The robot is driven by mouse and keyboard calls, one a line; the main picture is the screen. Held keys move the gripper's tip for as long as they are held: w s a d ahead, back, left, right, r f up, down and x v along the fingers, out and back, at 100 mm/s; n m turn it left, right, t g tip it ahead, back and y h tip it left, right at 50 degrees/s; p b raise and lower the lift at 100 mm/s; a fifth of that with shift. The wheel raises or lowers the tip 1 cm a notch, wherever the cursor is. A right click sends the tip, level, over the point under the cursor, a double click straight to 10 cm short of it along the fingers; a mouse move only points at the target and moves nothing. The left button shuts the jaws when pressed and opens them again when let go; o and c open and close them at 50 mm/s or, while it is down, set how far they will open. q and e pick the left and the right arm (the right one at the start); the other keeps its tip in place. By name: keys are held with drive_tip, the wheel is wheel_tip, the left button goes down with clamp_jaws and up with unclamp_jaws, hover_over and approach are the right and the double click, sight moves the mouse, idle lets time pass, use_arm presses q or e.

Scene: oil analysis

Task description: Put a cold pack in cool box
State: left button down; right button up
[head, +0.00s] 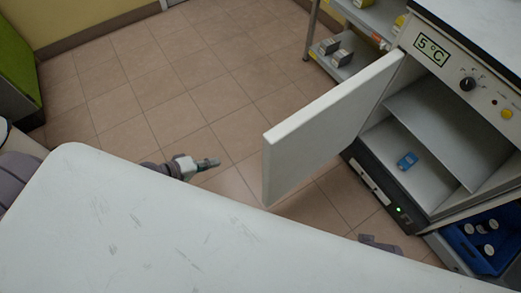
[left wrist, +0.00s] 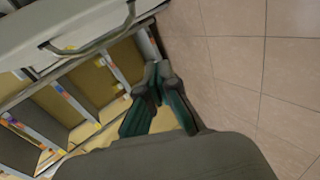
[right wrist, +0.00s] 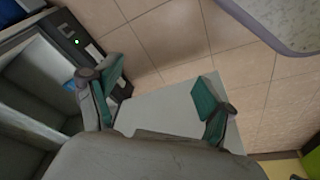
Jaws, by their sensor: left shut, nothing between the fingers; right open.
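The cool box (head: 444,37) stands at the right with its door (head: 325,125) swung wide open. A small blue pack (head: 407,160), probably a cold pack, lies on its lower floor, below the inner shelf. My left gripper (head: 208,164) is shut and empty, left of the door and apart from it; its fingertips meet in the left wrist view (left wrist: 158,72). My right gripper (right wrist: 158,90) is open and empty in the right wrist view. The open door (right wrist: 170,108) shows between and beyond its fingers, and the box interior lies at left. In the head view its fingers are not visible.
A white scuffed surface (head: 130,225) with a rounded corner fills the foreground. A blue crate (head: 476,258) with several white-topped items sits below the box at right. A grey shelf rack (head: 372,14) holds small boxes behind the door. Tiled floor (head: 190,80) is clear at the back left.

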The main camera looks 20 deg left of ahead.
use_arm(q)
drive_tip(key=w+d+r+m+t+h+b, duration=0.1)
drive_tip(key=w+d+r+t+h+b, duration=0.15)
drive_tip(key=r+h+b, duration=0.75)
drive_tip(key=w+d+r+y+p, duration=0.2)
drive_tip(key=d, duration=0.3)
drive_tip(key=w+d+r+y+p, duration=0.1)
drive_tip(key=w+d+p, duration=0.1)
drive_tip(key=d, duration=0.4)
drive_tip(key=shift+d+r+y+p, duration=0.15)
drive_tip(key=shift+r+y+p, duration=0.25)
drive_tip(key=shift+p, duration=0.25)
use_arm(e)
drive_tip(key=shift+w+r, duration=0.1)
drive_tip(key=shift+r, duration=0.4)
use_arm(q)
drive_tip(key=shift+d+t, duration=0.1)
drive_tip(key=shift+t, duration=0.15)
